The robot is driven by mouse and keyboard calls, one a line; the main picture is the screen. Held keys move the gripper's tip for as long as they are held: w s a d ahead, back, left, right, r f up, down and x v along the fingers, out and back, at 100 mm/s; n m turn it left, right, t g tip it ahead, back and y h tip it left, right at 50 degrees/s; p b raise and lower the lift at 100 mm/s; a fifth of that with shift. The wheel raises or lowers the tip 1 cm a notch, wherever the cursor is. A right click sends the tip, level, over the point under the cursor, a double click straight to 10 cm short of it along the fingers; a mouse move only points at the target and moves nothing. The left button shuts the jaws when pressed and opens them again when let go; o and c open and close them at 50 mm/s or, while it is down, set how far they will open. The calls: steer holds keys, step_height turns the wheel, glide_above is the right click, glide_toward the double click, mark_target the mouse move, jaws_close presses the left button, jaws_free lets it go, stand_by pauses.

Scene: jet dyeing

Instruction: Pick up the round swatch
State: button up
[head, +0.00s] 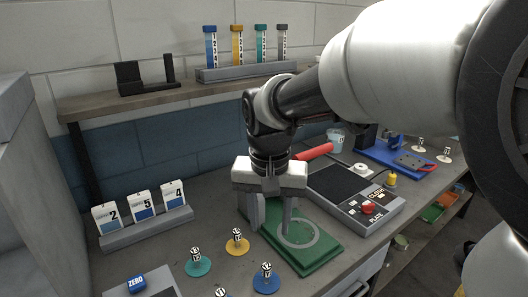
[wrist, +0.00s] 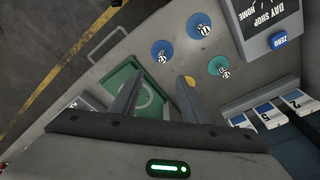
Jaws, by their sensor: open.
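A green board (head: 305,262) lies on the bench below my gripper (head: 272,230). A pale round ring (head: 298,236) shows on it, with green inside. I cannot tell whether this ring is the round swatch or a mark on the board. My gripper is open and points down over the board, its fingers hiding part of it. In the wrist view the green board (wrist: 122,74) shows beside and between the open fingers of my gripper (wrist: 158,80). No swatch shows between the fingers.
Teal (head: 199,268), yellow (head: 237,247) and blue (head: 266,281) discs with numbered knobs stand left and in front. A control box (head: 372,208) with a red button stands right. Numbered cards (head: 143,207) stand left. A shelf (head: 165,101) with tubes runs behind.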

steer(key=f, duration=0.1)
steer(key=b, duration=0.2)
glide_toward(267, 266)
steer(key=f, duration=0.3)
steer(key=w+f, duration=0.1)
steer(key=f, duration=0.6)
steer(key=shift+w+f, duration=0.1)
steer(key=shift+w, duration=0.15)
jaws_close()
